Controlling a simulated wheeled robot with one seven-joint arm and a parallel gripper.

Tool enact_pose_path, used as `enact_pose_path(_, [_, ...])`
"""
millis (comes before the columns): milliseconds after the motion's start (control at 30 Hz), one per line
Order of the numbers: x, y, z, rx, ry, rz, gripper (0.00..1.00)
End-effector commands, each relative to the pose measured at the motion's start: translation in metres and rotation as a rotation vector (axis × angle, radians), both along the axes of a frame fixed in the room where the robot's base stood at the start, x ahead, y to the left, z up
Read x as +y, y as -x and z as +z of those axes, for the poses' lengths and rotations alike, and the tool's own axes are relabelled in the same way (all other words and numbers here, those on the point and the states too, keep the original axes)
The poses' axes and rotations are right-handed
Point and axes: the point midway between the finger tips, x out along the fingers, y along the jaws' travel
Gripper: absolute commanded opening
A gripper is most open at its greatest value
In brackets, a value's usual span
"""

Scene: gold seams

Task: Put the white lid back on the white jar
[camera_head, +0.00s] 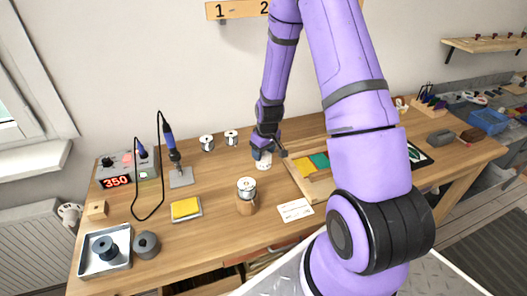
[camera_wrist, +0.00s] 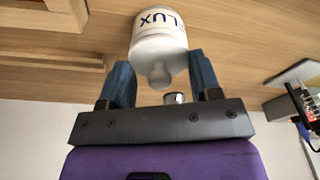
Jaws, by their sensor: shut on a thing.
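In the head view a small part of the white jar (camera_head: 263,165) shows below my gripper (camera_head: 263,154). The white lid (camera_wrist: 160,62), with a round knob, is between the blue fingers of my gripper (camera_wrist: 160,75), which are shut on it. The lid is in line with the jar's mouth. I see no clear gap between them, but cannot tell whether it is fully seated. The fingers hide the lid's sides.
A tray with coloured cards (camera_head: 321,188) is close on the right. A soldering station (camera_head: 119,169) is at left.

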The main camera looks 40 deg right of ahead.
Motion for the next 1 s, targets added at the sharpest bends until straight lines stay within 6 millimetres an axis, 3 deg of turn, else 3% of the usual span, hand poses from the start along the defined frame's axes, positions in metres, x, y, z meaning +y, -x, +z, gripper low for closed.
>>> enact_pose_path(400, [0.0,-0.0001,-0.0031,0.0,0.0,0.0,0.35])
enact_pose_path(433, [0.0,-0.0001,-0.0031,0.0,0.0,0.0,0.65])
enact_pose_path(533, [0.0,-0.0001,-0.0031,0.0,0.0,0.0,0.88])
enact_pose_path(733, [0.0,-0.0001,-0.003,0.0,0.0,0.0,0.88])
enact_pose_path(800, [0.0,-0.0001,-0.003,0.0,0.0,0.0,1.0])
enact_pose_path(1000, [0.0,0.0,-0.0027,0.0,0.0,0.0,1.0])
